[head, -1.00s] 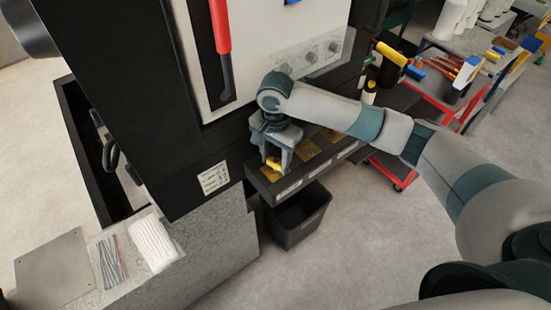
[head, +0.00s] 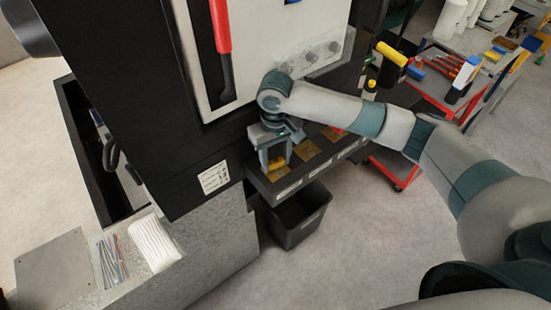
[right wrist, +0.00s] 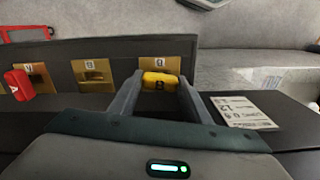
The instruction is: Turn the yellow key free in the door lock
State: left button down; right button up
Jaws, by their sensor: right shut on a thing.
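The yellow key (right wrist: 160,81) sits at a brass lock plate (right wrist: 166,50) on a dark ledge, between the fingers of my right gripper (right wrist: 161,84). Its marked yellow head lies crosswise from finger to finger in the right wrist view. In the head view, my right gripper (head: 277,160) points down at the nearest plate, shut on the key, and only a bit of yellow (head: 277,164) shows between the fingers. The fingers hide the key's sides, and its shaft is not visible. My left gripper is not in view.
A red key (right wrist: 18,84) sits at another brass plate along the same ledge, with an empty-looking plate (right wrist: 94,72) between. A black bin (head: 300,216) stands below the ledge. The black cabinet (head: 150,110) rises close beside my gripper. A red cart (head: 425,90) stands at right.

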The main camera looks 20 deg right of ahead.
aim_at(276, 161)
jog(key=shift+n, duration=1.2)
jog(key=o, duration=1.1)
jog(key=shift+r, duration=0.1)
jog(key=shift+r, duration=3.7)
jog(key=shift+s+f, duration=0.1)
